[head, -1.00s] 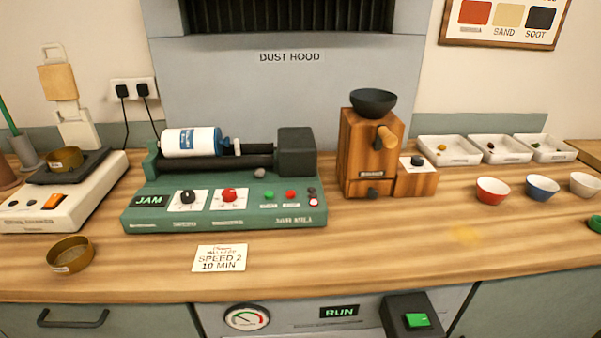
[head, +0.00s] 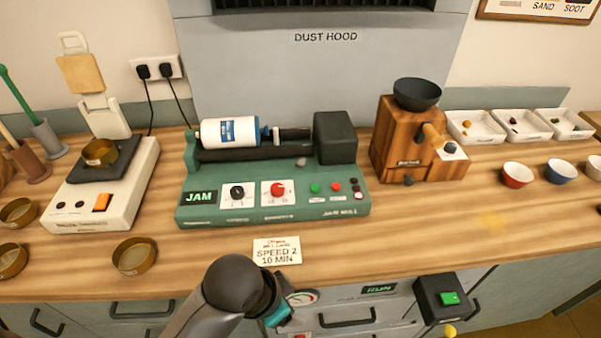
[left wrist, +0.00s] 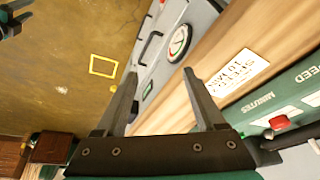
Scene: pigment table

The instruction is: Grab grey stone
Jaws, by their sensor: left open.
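A small grey stone (head: 301,162) lies on the back of the green jar mill's (head: 270,212) top, in front of the dark end block. My left arm comes in at the bottom of the head view; its fingertips are hidden there. In the left wrist view my left gripper (left wrist: 160,78) is open, with nothing between its fingers. It is at the counter's front edge, apart from the stone. The stone cannot be seen in the wrist view. A dark shape at that view's top left may be my right gripper; its jaws are unclear.
A white bottle (head: 230,131) lies on the mill's rollers. A card (head: 277,251) lies in front of the mill. A wooden grinder (head: 410,145) stands to its right, a scale (head: 105,190) to its left. Brass pans (head: 135,256) sit at the front left.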

